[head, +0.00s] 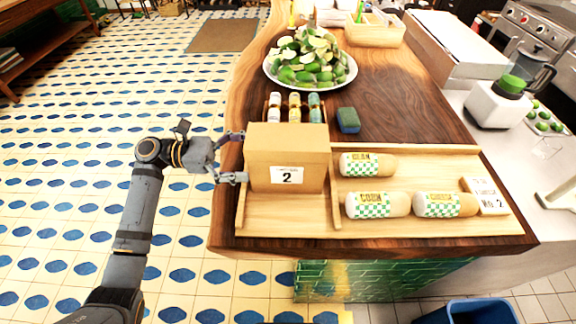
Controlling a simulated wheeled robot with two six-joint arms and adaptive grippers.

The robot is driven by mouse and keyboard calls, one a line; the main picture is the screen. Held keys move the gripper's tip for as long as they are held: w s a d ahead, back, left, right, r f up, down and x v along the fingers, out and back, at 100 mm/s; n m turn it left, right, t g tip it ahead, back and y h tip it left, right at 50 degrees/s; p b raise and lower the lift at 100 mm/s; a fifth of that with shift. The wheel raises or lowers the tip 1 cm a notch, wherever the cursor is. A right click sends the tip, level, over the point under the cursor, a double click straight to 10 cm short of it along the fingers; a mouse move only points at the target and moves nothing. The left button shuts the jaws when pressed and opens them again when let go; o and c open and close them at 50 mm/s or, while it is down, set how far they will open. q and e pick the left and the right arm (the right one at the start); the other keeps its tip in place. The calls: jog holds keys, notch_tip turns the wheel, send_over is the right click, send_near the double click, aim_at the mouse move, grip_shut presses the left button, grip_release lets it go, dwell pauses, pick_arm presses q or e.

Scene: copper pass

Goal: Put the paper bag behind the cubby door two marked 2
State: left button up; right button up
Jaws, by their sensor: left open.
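My right gripper is not in view. No cubby door shows.
Wrapped rolls (378,205) and a card (486,196) ending in No. 2 lie in the tray's right part. Small jars (294,108), a sponge (348,120) and a fruit platter (310,66) stand behind. Tiled floor (60,170) is open at left; a blue bin (470,312) is below right.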

aim_at(276, 156)
pick_arm(q)
jog(key=shift+d+r, duration=0.1)
jog(key=shift+d, duration=1.1)
jog(key=shift+r, duration=0.1)
jog(key=shift+d+r+p, duration=0.15)
jog(key=shift+d+p, duration=0.75)
jog(key=shift+p, duration=0.15)
jog(key=shift+d+f, duration=0.2)
jog(key=shift+d, duration=1.25)
jog(key=shift+f, duration=0.1)
jog(key=shift+a, duration=0.35)
jog(key=c, duration=0.3)
jog(key=shift+d, duration=0.2)
jog(key=c, duration=1)
jog(key=shift+a, duration=0.1)
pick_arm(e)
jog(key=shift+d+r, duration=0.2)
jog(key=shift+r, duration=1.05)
